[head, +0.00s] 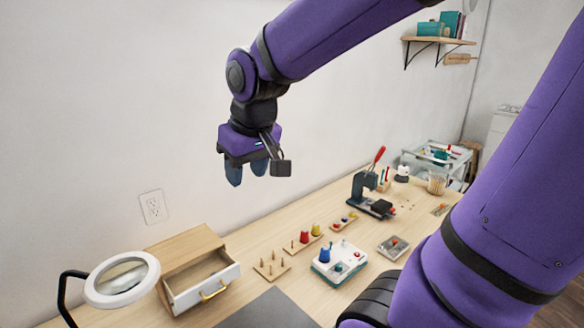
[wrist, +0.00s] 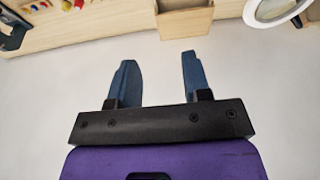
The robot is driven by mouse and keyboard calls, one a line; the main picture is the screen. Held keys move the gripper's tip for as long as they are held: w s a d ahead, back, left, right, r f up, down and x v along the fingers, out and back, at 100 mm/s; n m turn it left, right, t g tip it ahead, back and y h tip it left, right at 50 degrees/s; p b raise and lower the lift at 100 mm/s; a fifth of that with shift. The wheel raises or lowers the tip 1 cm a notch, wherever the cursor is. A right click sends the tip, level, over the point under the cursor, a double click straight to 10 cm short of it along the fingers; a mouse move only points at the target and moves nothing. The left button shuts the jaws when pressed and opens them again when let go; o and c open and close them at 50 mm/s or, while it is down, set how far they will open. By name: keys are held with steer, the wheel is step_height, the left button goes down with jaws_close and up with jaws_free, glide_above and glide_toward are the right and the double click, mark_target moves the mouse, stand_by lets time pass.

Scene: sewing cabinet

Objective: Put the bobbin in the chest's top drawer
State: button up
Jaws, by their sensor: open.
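The small wooden chest (head: 184,247) stands on the table at the left. Its white-fronted drawer (head: 190,297) with a yellow handle is pulled open, and the inside that shows looks empty. A red spool (head: 304,237) and a yellow spool (head: 316,230) stand on a pegged board. A blue spool-like piece (head: 324,255) sits on a white and teal device. I cannot tell which piece is the bobbin. My gripper (head: 247,174) is high above the table, behind the chest's level and near the wall. In the wrist view its blue fingers (wrist: 158,62) are apart with nothing between them.
A ring magnifier lamp (head: 122,279) stands just left of the chest. A bare pegged board (head: 272,267), a dark mat (head: 268,312), and a press with a red handle (head: 370,190) are on the table. A wall shelf (head: 438,41) is far right. Air around the gripper is clear.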

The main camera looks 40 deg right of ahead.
steer(key=s+r+t, duration=0.1)
steer(key=s+r, duration=0.2)
steer(key=s, duration=0.8)
steer(key=shift+s+d+r+t, duration=0.2)
steer(key=shift+d+r+t, duration=0.1)
steer(key=shift+d+r, duration=0.1)
stand_by(0.9)
